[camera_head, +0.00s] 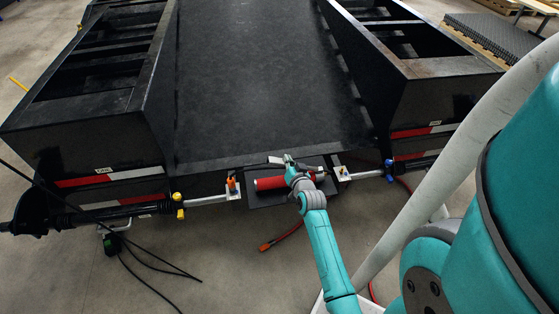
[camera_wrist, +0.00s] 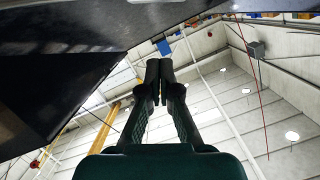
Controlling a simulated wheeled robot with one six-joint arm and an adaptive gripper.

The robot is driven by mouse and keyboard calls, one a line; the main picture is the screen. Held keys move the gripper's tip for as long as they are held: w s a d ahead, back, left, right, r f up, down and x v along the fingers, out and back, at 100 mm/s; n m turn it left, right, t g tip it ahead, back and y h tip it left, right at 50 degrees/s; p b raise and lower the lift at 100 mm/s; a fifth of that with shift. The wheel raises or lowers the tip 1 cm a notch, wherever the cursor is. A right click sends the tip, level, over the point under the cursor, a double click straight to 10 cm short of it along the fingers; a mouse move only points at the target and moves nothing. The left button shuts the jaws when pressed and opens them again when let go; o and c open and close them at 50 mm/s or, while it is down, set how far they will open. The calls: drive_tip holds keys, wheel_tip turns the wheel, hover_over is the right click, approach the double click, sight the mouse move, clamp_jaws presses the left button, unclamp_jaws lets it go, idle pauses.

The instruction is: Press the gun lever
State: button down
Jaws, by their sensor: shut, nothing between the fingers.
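A red cylinder (camera_head: 270,183), which looks like the body of the gun, lies sideways on a dark plate at the trailer's end. A thin pale bar (camera_head: 274,160) just above it may be its lever; my gripper partly covers this spot, so I cannot tell for sure. My gripper (camera_head: 288,158) is at the right end of the red cylinder in the head view. Contact with the lever cannot be made out. In the wrist view my gripper (camera_wrist: 159,66) has its two fingers together with nothing between them. The gun does not show in the wrist view.
The black trailer frame (camera_head: 255,80) rises behind the gun, with side boxes left and right. An orange fitting (camera_head: 232,184) and a blue fitting (camera_head: 389,170) flank it. Cables (camera_head: 150,262) and a red hose (camera_head: 284,236) lie on the open floor in front.

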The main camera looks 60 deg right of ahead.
sight(280, 164)
drive_tip(key=w+d+f, duration=0.1)
drive_tip(key=w+f, duration=0.1)
drive_tip(key=w, duration=0.1)
drive_tip(key=w+d+f, duration=0.1)
drive_tip(key=shift+w+d+f, duration=0.3)
drive_tip(key=shift+w+f, duration=0.05)
drive_tip(key=shift+f, duration=0.05)
drive_tip(key=shift+w+a+f, duration=0.1)
drive_tip(key=shift+a+f, duration=0.05)
drive_tip(key=shift+f, duration=0.35)
drive_tip(key=shift+f, duration=0.1)
